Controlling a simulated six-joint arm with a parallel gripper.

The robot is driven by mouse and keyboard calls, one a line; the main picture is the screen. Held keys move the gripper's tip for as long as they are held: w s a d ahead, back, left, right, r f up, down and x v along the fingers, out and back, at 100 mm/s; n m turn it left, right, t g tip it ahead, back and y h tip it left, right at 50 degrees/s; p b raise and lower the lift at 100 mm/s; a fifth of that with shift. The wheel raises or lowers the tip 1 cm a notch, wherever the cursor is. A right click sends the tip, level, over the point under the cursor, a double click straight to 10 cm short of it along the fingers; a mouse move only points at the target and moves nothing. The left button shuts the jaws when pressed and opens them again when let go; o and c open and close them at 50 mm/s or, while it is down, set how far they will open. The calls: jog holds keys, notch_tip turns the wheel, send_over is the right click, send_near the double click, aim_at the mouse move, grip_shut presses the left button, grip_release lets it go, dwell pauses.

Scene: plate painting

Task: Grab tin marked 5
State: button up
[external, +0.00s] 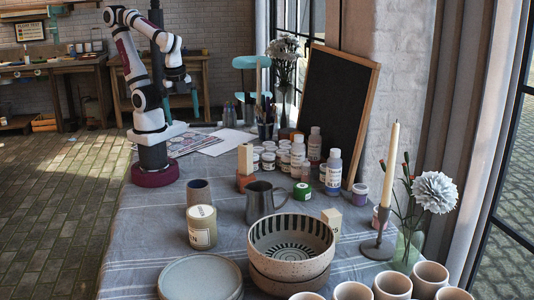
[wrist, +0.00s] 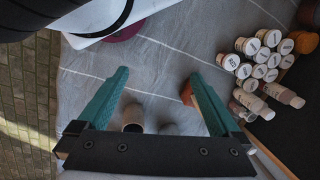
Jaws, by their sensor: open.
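Several small white tins with pale round lids (external: 268,160) stand grouped at the far right of the table, by the blackboard. They also show at the right of the wrist view (wrist: 260,57), with dark marks on the lids. The marks are too small for me to tell which tin is 5. A larger cream tin (external: 201,227) with a label stands nearer the camera. My gripper (wrist: 158,75) is open and empty, raised above the table, with the tins to the right of its fingers.
Bottles (external: 333,172) stand beside the tins, with a blackboard (external: 335,105) behind. A cup (external: 198,191), a grey mug (external: 261,201), wooden blocks (external: 245,160), a green-labelled jar (external: 302,191), bowls (external: 290,245) and a candlestick (external: 380,245) crowd the front. Bare cloth (wrist: 170,55) lies below my gripper.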

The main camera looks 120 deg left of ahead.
jog(key=w+d+f+n+g+h, duration=0.1)
jog(key=w+d+f+n+h, duration=0.1)
jog(key=w+d+n+h, duration=0.65)
jog(key=w+n+t+h, duration=0.3)
jog(key=w+n, duration=0.4)
jog(key=n, duration=0.1)
jog(key=n+t+y, duration=0.5)
jog(key=n+t, duration=0.6)
jog(key=n, duration=1)
send_over(298, 184)
jog(key=s, duration=0.4)
notch_tip(298, 184, down, 9)
jog(key=shift+n+y, duration=0.45)
jog(key=shift+y, duration=0.1)
jog(key=f, duration=0.2)
jog(key=a+f, duration=0.1)
jog(key=f, duration=0.4)
jog(key=shift+s+a+f, duration=0.15)
jog(key=shift+a+f, duration=0.1)
jog(key=shift+f, duration=0.1)
jog(key=x, duration=0.5)
jog(key=shift+d, duration=0.1)
jog(key=c, duration=1.5)
